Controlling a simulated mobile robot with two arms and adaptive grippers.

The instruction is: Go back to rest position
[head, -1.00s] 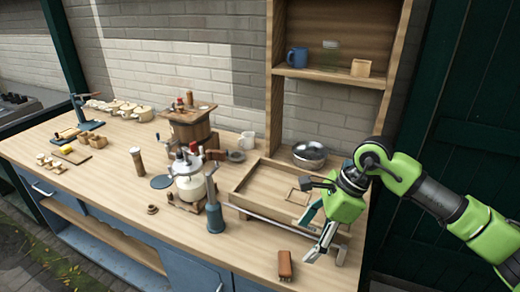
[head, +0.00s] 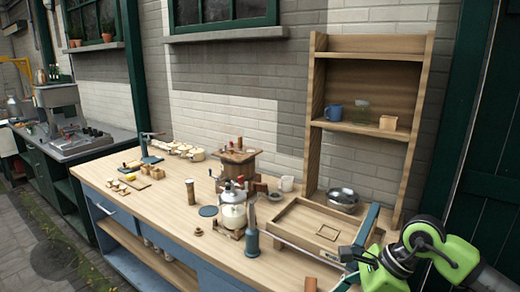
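My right gripper (head: 350,268) is at the lower right of the head view, at the front right corner of the wooden tray on the bench. Its black fingers show beside the tray's front edge, but the gap between them is partly hidden and I cannot tell whether it is open or shut. The green and grey arm comes in from the right edge. My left gripper is not in view. The workbench (head: 165,208) runs from the left to the lower right.
The wooden tray (head: 284,215), a metal bowl (head: 342,198) and a shelf (head: 370,128) with a blue mug (head: 334,111) are near the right arm. A glass churn jar (head: 233,212) stands mid-bench. A brown block (head: 310,284) lies at the front edge. A dark green door is at right.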

